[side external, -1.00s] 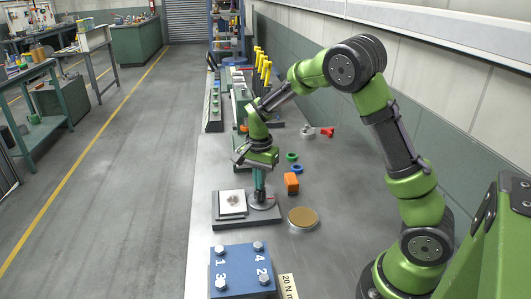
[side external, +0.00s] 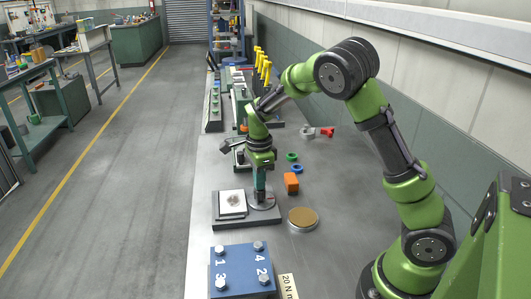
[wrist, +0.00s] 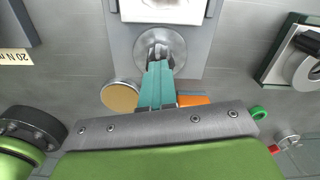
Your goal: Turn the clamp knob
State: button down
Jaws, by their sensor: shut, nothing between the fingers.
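A round grey metal disc (side external: 272,204) sits on the dark grey base plate (side external: 232,222), beside a white square plate (side external: 230,204). In the wrist view a small shiny metal piece (wrist: 160,44), apparently the clamp knob, stands on the disc (wrist: 177,48). My gripper (wrist: 158,66) has teal fingers that are shut with nothing between them. The fingertips point at the metal piece and hide part of it; I cannot tell whether they touch it. In the side view my gripper (side external: 260,197) points down over the disc, and the knob is hidden behind the fingers.
Close by are an orange block (side external: 291,182), a tan round disc (side external: 302,217), and blue (side external: 297,168) and green (side external: 291,157) rings. A blue block with numbered bolts (side external: 240,280) is in front. The bench between the rings and the wall is mostly clear.

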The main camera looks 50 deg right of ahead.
jog(key=m, duration=0.4)
jog(key=shift+m, duration=0.3)
jog(key=m, duration=0.4)
jog(key=shift+m, duration=0.3)
jog(key=c, duration=1.4)
grip_release()
jog(key=shift+r, duration=0.2)
jog(key=shift+r, duration=0.8)
